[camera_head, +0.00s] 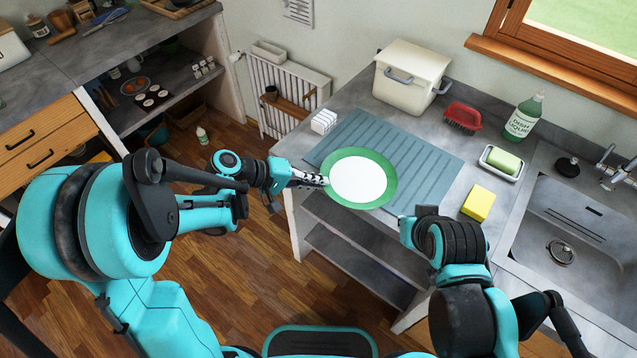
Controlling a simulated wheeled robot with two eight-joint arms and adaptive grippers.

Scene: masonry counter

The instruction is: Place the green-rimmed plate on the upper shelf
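The green-rimmed plate (358,180) has a white centre and a wide green rim. It is at the front edge of the blue-grey ribbed mat (425,165) on the counter; I cannot tell whether it touches the mat. My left gripper (322,181) reaches in from the left, its narrow fingers closed at the plate's left rim. My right gripper (412,228) is right of and below the plate, near the counter's front edge; its fingers are mostly hidden. Below the counter is an open unit with an upper shelf (345,223) and a lower shelf (335,255), with no items visible on them.
A white block (323,121), a cream bin (410,75), a red brush (462,117), a dish-liquid bottle (523,118), a soap dish (502,163) and a yellow sponge (478,203) surround the mat. The sink (570,225) is at right. A stocked shelf unit (170,95) stands at left.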

